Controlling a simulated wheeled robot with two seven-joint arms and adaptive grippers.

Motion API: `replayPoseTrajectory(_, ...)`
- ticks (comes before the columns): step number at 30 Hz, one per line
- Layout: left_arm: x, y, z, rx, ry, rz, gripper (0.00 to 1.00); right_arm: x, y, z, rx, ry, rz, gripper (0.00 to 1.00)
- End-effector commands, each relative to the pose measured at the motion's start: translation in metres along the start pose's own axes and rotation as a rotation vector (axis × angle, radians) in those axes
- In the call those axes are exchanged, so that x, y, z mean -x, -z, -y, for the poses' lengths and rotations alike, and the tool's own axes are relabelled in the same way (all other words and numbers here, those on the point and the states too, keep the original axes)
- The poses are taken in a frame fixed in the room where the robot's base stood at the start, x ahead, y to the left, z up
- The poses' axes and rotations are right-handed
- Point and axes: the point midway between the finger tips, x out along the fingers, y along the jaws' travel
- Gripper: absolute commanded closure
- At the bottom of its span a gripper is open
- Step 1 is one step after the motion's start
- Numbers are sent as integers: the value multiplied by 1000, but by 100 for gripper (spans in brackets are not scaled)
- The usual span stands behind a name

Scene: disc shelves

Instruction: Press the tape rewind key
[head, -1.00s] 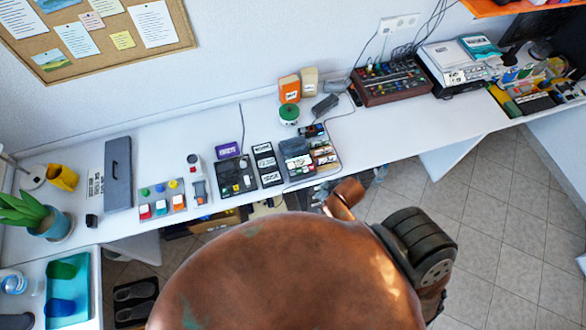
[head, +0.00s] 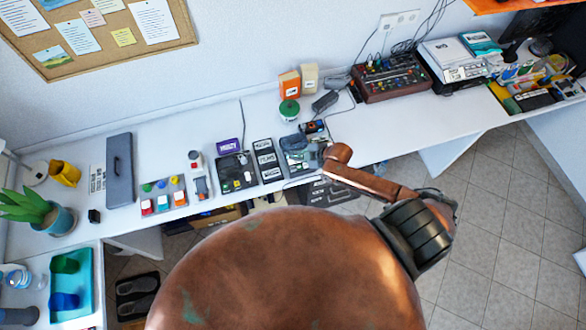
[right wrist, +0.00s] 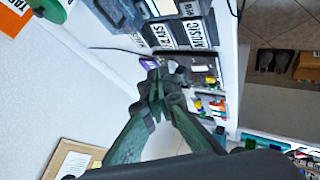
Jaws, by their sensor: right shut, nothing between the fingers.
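A black panel-like device (head: 236,172) lies on the white desk, with small light and coloured parts on top. It may be the tape player, but I cannot pick out a rewind key. In the right wrist view the dark device (right wrist: 204,72) lies beyond and right of my fingertips, partly hidden by them. My right gripper (right wrist: 156,82) is shut and empty, its dark green fingers together. My left gripper is out of view.
A purple box (head: 229,145) stands behind the device. A board with coloured buttons (head: 163,197) and a long grey case (head: 119,170) lie to the left. Orange (head: 289,84) and cream boxes, a green-topped roll (head: 289,108) and a mixer (head: 390,77) are behind and right.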

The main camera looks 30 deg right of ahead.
Motion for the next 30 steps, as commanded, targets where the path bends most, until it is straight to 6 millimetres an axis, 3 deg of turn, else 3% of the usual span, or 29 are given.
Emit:
replayPoseTrajectory(8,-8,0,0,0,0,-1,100,-6,-4,5,-2,0,0,100)
replayPoseTrajectory(22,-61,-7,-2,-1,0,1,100,-47,-35,36,-2,1,2,100)
replayPoseTrajectory(30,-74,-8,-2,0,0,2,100,-61,-45,45,-1,0,1,100)
